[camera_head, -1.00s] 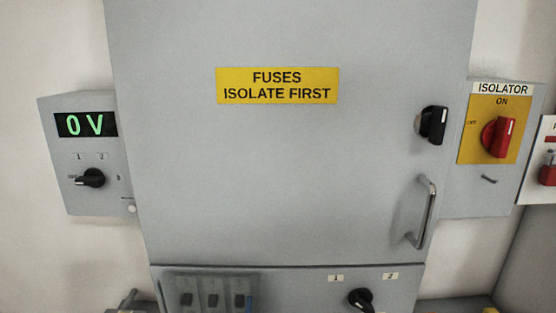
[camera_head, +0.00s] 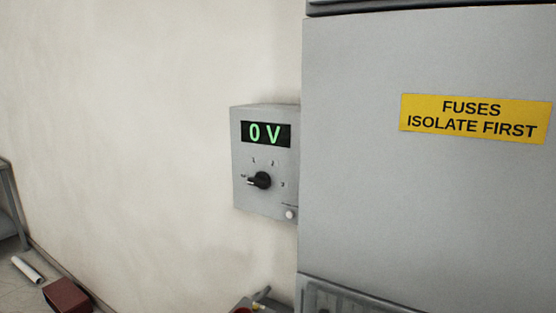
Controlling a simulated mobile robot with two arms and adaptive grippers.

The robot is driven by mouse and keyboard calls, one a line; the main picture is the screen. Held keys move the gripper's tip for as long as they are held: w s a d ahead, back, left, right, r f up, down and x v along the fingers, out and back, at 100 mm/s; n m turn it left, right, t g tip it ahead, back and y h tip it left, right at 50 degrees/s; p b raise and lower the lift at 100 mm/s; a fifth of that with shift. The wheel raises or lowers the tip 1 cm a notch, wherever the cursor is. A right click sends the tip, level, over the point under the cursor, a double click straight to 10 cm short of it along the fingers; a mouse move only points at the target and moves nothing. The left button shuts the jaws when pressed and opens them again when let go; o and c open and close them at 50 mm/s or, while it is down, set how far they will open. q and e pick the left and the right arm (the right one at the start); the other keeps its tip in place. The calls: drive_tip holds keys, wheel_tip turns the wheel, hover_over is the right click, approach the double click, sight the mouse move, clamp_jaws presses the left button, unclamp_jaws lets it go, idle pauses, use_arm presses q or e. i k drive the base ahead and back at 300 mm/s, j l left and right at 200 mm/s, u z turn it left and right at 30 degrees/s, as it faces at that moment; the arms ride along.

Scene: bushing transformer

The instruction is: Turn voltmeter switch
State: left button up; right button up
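The voltmeter (camera_head: 240,160) is a grey box on the wall, left of the large cabinet. Its dark display (camera_head: 266,134) reads "0 V" in green. Below the display sits the black voltmeter switch (camera_head: 260,180), a rotary knob with its pointer toward the left, at the mark that seems to read OFF. Marks 1, 2 and 3 run round it from upper left to right. A small white button (camera_head: 290,215) is at the box's lower right. Neither of my grippers shows in the head view.
The grey cabinet (camera_head: 400,210) with a yellow "FUSES ISOLATE FIRST" label (camera_head: 475,118) fills the right side. Bare wall (camera_head: 130,120) lies left of the voltmeter. A dark red box (camera_head: 68,296) and a white tube (camera_head: 27,269) lie on the floor at lower left.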

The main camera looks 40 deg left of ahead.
sight(262, 180)
drive_tip(key=j+z, duration=0.15)
drive_tip(key=j, duration=0.8)
drive_tip(key=j+z, duration=0.15)
drive_tip(key=j, duration=0.75)
drive_tip(key=k, duration=0.05)
